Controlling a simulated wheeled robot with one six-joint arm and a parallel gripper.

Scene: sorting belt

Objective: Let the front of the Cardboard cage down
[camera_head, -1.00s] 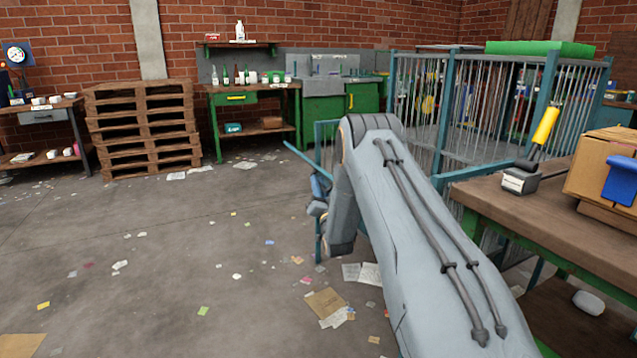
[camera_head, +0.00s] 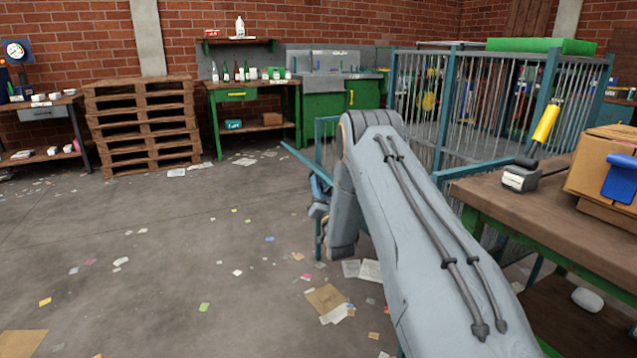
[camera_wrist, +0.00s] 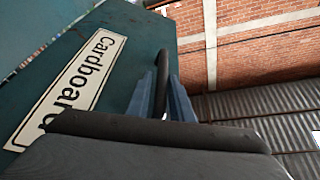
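The Cardboard cage (camera_head: 447,110) is a teal frame with grey wire sides, standing behind my arm and the workbench. In the wrist view its teal front (camera_wrist: 125,62) fills the left side and carries a white "Cardboard" label (camera_wrist: 75,85). A dark upright handle bar (camera_wrist: 161,75) stands by the panel. My gripper (camera_wrist: 161,95) has its two blue fingers on either side of this bar, close against it with no clear gap. In the head view my gripper (camera_head: 319,208) is mostly hidden behind my arm. A teal bar (camera_head: 300,158) slants out to the left there.
A brown workbench (camera_head: 500,203) with a cardboard box (camera_head: 598,165) and a yellow-handled tool (camera_head: 545,125) stands close on the right. Pallets (camera_head: 143,125) and a green bench (camera_head: 250,95) line the back wall. The littered floor at left is open.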

